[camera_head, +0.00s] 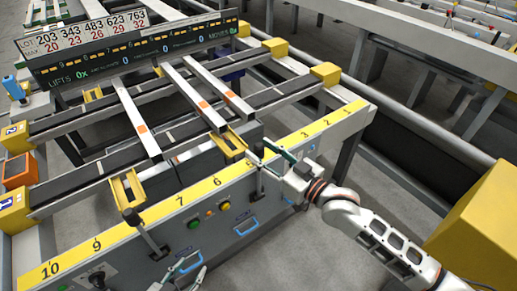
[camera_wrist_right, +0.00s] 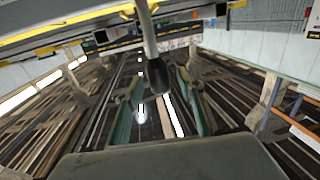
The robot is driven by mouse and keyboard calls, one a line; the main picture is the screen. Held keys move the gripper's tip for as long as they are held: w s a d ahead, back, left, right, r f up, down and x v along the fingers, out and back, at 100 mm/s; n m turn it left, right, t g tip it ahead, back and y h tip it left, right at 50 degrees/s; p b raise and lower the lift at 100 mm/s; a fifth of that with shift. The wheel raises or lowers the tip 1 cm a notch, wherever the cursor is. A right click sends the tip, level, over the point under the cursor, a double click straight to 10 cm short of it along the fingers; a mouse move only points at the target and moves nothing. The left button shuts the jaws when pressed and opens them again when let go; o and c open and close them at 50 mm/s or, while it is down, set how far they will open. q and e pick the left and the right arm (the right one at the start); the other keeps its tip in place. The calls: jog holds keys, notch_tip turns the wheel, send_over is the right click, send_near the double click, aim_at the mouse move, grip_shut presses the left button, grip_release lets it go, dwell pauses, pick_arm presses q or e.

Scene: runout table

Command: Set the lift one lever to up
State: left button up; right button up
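The runout table's front panel carries a lever with a dark knob (camera_head: 260,192) near the 5 mark and a second lever with a dark knob (camera_head: 164,251) near the 8 mark. I cannot read which is lift one. My right gripper (camera_head: 268,157) is at the first lever. In the right wrist view the lever's black knob (camera_wrist_right: 157,76) hangs between the two parted teal fingers of that gripper (camera_wrist_right: 157,108), apart from both. My left gripper (camera_head: 184,267) is low at the bottom edge, below the second lever, with its fingers apart and empty.
Yellow lift pieces (camera_head: 127,188) stand behind the numbered yellow strip (camera_head: 140,229). Boards (camera_head: 190,92) lie across the rails. Green (camera_head: 194,224) and yellow (camera_head: 224,206) buttons and blue handles (camera_head: 246,226) are on the panel. A yellow block (camera_head: 480,225) stands at right.

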pick_arm(q)
jog(key=shift+w, duration=0.1)
pick_arm(e)
jog(key=shift+x, duration=0.85)
